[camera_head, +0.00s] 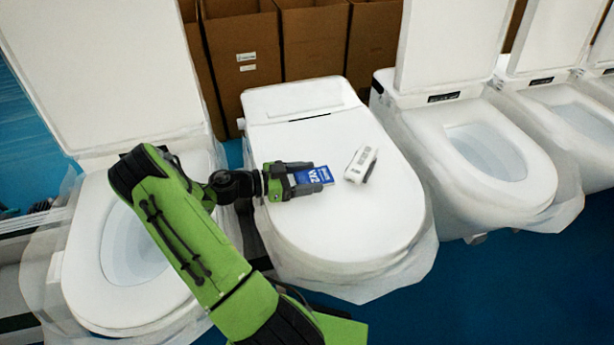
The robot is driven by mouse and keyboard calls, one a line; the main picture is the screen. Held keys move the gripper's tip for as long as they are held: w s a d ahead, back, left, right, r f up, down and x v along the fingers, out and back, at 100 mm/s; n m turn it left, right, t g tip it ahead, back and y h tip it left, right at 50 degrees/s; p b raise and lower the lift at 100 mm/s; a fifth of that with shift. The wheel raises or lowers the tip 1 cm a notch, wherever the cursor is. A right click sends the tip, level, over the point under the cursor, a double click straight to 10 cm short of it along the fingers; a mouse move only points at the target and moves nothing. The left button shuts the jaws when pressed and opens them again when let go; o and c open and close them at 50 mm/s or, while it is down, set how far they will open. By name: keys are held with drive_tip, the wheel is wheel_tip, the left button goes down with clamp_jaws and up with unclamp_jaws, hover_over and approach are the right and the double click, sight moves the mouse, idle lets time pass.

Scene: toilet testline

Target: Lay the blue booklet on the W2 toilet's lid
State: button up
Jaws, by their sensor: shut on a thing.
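A blue booklet (321,175) with "W2" printed on it is held between the fingers of my gripper (313,178). My gripper comes in from the left and is shut on the booklet, over the left part of a closed white toilet lid (345,215). I cannot tell whether the booklet touches the lid or is slightly above it. The fingers hide part of the booklet. No label on the toilet itself can be read, so only the booklet shows "W2".
A small white device (361,164) lies on the lid, just right of the booklet. An open toilet (130,245) stands left, under my arm, and another open toilet (485,150) stands right. Brown cartons (314,42) stand behind. Blue floor (490,290) is clear in front.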

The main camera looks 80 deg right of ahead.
drive_tip(key=shift+f+b, duration=0.2)
drive_tip(key=shift+b, duration=0.2)
drive_tip(key=o, duration=1)
drive_tip(key=shift+f, duration=0.1)
drive_tip(key=shift+o, duration=0.2)
drive_tip(key=shift+w+a+r+p, duration=0.15)
drive_tip(key=shift+w+r+p, duration=0.1)
drive_tip(key=shift+r+p, duration=0.15)
drive_tip(key=b+v, duration=0.1)
drive_tip(key=v, duration=0.6)
drive_tip(key=shift+f, duration=0.1)
